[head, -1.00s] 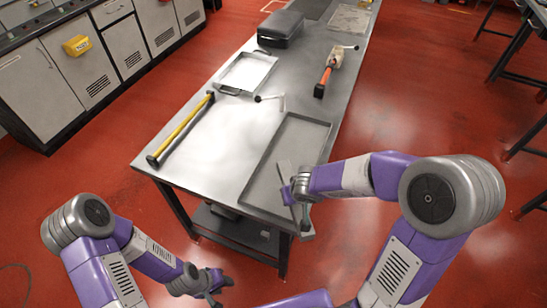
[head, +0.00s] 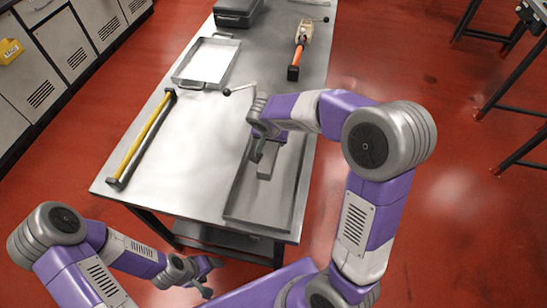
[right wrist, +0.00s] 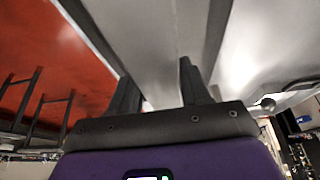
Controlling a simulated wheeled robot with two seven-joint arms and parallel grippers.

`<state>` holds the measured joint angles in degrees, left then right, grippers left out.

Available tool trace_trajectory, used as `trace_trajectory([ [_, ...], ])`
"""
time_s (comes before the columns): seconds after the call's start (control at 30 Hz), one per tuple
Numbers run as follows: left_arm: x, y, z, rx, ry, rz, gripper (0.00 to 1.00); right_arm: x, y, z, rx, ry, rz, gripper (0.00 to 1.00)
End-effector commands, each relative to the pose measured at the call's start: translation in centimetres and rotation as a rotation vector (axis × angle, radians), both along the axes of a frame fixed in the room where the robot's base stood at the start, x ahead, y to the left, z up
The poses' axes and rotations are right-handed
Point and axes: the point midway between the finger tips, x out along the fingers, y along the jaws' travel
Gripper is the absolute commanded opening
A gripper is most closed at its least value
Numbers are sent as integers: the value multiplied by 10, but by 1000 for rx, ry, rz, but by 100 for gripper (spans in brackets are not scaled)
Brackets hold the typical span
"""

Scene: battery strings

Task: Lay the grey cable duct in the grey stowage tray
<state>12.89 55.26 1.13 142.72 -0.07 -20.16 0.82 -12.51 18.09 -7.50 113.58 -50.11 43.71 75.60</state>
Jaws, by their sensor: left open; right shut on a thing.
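The grey cable duct (head: 268,164) is a long narrow bar over the grey stowage tray (head: 260,204), roughly along the tray's length. My right gripper (head: 257,151) is shut on the duct; the hand and forearm hide its far part. In the right wrist view the duct (right wrist: 150,45) runs between the two dark fingers (right wrist: 158,95). The duct's near end shows inside the tray's outline; I cannot tell whether it touches the tray floor. The tray is shallow and lies at the table's near right. My left gripper (head: 205,275) is open and empty, off the table's near edge.
The steel table (head: 190,150) also holds a yellow bar (head: 142,138) at left, a bright shallow tray (head: 207,60) behind, a dark case (head: 240,10) at the back and an orange-handled tool (head: 298,55). The table's left middle is clear.

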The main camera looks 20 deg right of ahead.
Motion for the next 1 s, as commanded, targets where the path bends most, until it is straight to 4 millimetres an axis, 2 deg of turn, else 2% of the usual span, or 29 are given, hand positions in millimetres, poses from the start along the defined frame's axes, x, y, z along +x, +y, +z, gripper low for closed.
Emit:
trace_trajectory([
  [0.03, 0, 0, -5, 0, 0, 0, 72, -1, 0, -12, -1, 3, 1, 12],
  [0.1, 0, 0, -9, 0, 0, 0, 72, -1, 0, -24, -1, 3, 1, 12],
  [0.47, 0, 0, -25, 0, -1, 0, 72, -1, 0, -76, -2, 1, 3, 12],
  [0.8, 0, 0, -25, 0, -1, 0, 72, 0, 0, -79, 0, -1, 4, 12],
  [1.0, 0, 0, -32, 0, 0, 0, 72, 0, 0, -84, -1, -2, 4, 12],
])
